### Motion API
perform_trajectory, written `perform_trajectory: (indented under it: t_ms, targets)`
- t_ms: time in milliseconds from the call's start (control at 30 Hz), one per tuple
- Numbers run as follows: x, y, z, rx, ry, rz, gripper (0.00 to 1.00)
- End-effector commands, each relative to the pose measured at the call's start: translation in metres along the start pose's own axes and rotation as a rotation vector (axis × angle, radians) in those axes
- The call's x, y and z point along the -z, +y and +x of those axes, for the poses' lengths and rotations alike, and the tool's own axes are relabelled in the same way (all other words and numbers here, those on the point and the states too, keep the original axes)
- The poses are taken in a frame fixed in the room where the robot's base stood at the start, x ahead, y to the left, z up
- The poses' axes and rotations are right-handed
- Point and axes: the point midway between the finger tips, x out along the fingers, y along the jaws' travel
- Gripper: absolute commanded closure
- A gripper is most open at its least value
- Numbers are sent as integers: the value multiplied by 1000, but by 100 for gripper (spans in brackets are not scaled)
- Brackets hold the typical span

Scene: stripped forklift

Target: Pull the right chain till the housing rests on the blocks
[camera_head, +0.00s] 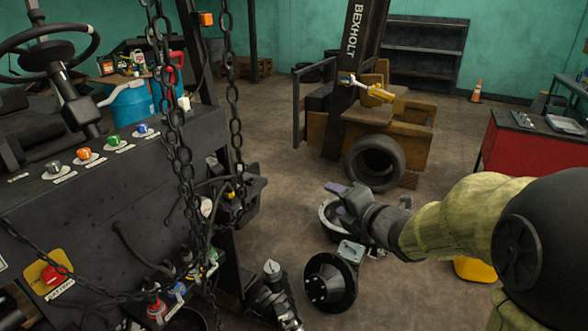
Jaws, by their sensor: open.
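Several dark steel chains hang at the left. The rightmost hanging strand (232,95) runs down from the top edge, apart from a thicker bundle of chain (178,150) to its left. My gripper (338,198) is open and empty, well to the right of the chains and over the floor. A black round hub-like part (330,284) lies below it, and a metal part with a pointed top (272,290) stands left of that. I cannot tell which part is the housing. Blocks under a housing cannot be made out.
A black control panel (85,185) with coloured knobs and a red button (52,274) fills the left. A pale ring-shaped part (328,222) lies behind my gripper. A tyre (374,163) leans by the yellow forklift body (400,140). A red cabinet (520,150) stands right.

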Motion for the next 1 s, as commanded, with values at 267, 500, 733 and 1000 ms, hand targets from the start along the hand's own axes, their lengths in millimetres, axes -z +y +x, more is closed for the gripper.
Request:
perform_trajectory:
  t_ms: [267, 500, 733, 1000]
  targets:
    - [45, 99, -13, -488, 231, -789, 45]
    - [80, 132, -48, -869, 304, -1196, 45]
    - [86, 134, -54, -934, 308, -1252, 45]
    - [87, 136, -52, -933, 308, -1248, 45]
